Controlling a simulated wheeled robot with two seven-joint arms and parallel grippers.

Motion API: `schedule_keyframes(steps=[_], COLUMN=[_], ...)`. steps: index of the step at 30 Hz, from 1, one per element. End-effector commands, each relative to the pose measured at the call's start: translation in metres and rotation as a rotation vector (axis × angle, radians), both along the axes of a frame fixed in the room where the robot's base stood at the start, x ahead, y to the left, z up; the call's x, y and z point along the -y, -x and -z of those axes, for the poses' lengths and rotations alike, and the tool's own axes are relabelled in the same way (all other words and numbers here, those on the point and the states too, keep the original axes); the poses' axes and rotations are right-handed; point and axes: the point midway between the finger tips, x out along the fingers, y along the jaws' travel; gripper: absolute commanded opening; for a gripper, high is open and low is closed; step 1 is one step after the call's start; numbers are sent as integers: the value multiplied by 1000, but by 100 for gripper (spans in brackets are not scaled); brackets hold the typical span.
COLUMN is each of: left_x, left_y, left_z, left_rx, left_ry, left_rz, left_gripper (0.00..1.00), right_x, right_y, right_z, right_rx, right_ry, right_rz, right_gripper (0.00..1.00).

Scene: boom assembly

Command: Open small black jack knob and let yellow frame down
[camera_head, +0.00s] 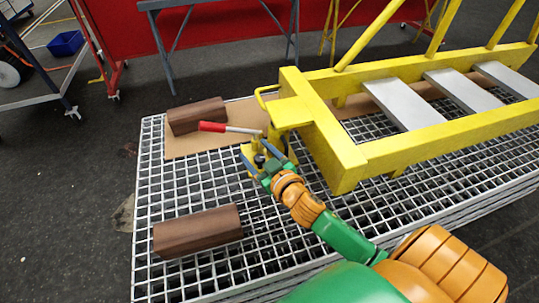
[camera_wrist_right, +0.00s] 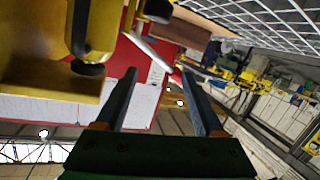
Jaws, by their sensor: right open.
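The yellow frame (camera_head: 335,145) extends right from its near corner above the metal grating, with grey steps across it. At its left end is a yellow jack (camera_head: 246,152) with a silver lever and red handle (camera_head: 212,127). My right gripper (camera_head: 268,150) is open at the jack, its two blue fingers apart. A small black knob (camera_head: 259,160) shows beside the fingers, partly hidden. In the right wrist view, dark round parts (camera_wrist_right: 88,68) sit on yellow metal left of the open fingers (camera_wrist_right: 158,75). I cannot tell which is the knob. Nothing is visibly held. My left gripper is out of view.
Two brown wooden blocks (camera_head: 197,231) (camera_head: 197,115) lie on the left of the grating (camera_head: 150,190), the far one on a brown board (camera_head: 190,146). A trolley (camera_head: 40,80) stands at far left. A grey stand (camera_head: 170,45) is behind.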

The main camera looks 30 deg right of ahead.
Motion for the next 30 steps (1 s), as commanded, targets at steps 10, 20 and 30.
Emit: schedule_keyframes(steps=[10,20,30], left_x=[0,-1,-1], left_y=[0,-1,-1], left_z=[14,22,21], left_rx=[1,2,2], left_ry=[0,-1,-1], left_rz=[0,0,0], left_gripper=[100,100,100], right_x=[21,24,24], right_y=[0,-33,-32], right_z=[61,73,72], right_rx=[-185,-186,-186], right_ry=[-229,-226,-225], right_rz=[155,153,151], right_gripper=[70,70,19])
